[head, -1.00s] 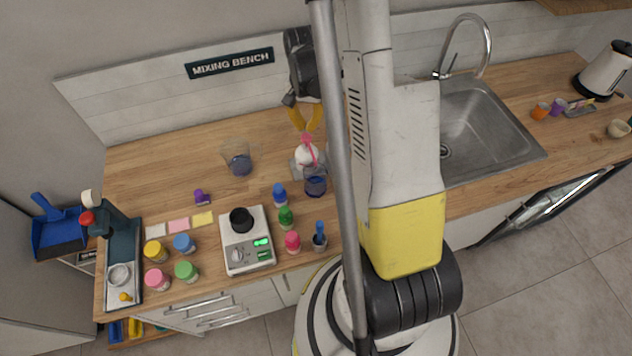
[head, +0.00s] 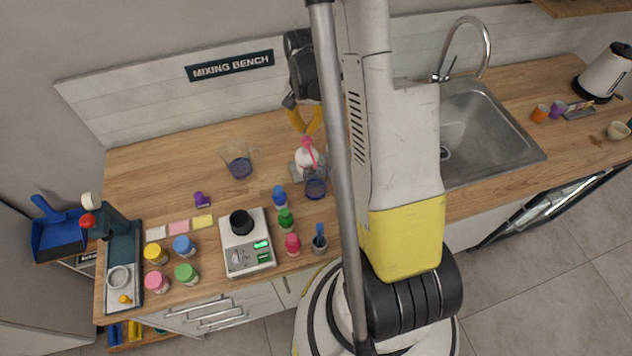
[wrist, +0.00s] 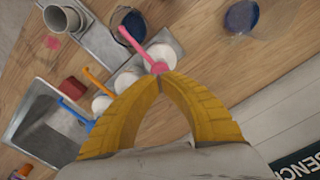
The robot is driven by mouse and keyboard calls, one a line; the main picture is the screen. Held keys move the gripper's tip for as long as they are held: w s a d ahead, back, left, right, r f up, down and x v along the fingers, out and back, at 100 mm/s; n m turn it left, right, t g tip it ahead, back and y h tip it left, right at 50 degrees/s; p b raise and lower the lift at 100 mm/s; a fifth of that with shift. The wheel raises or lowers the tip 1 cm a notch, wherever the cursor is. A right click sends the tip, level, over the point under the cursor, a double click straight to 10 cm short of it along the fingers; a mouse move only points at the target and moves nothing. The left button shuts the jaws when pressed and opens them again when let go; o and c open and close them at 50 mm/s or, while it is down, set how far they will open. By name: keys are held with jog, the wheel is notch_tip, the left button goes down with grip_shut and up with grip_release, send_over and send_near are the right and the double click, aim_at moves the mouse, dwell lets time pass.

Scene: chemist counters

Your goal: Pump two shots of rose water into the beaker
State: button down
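The pump bottle with a pink pump head (head: 307,147) and white body (head: 306,161) stands on the bench. The pink pump (wrist: 145,50) also shows in the wrist view. Its label cannot be read. A small clear beaker (head: 316,189) with blue-violet contents stands right in front of the bottle, at the spout side; the wrist view shows it too (wrist: 128,22). My gripper (head: 305,132) is above the bottle, pointing down. In the wrist view its yellow fingertips (wrist: 160,80) meet at the pink pump head, with nothing seen between them. Whether they touch it is hard to tell.
A glass jug (head: 239,165) with blue liquid stands to the left. A scale (head: 246,255) with a black cup and several small bottles stand nearer the front. Bottles with orange (wrist: 98,82) and blue (wrist: 76,113) pumps show beside the pink one. The sink (head: 485,120) is right.

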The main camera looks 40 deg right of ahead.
aim_at(306, 138)
jog(key=shift+f, duration=0.15)
jog(key=shift+f+b, duration=2.35)
jog(key=shift+b, duration=0.05)
jog(key=shift+r, duration=0.25)
jog(key=shift+r+p, duration=1.5)
jog(key=shift+r, duration=0.75)
jog(key=shift+f, duration=0.2)
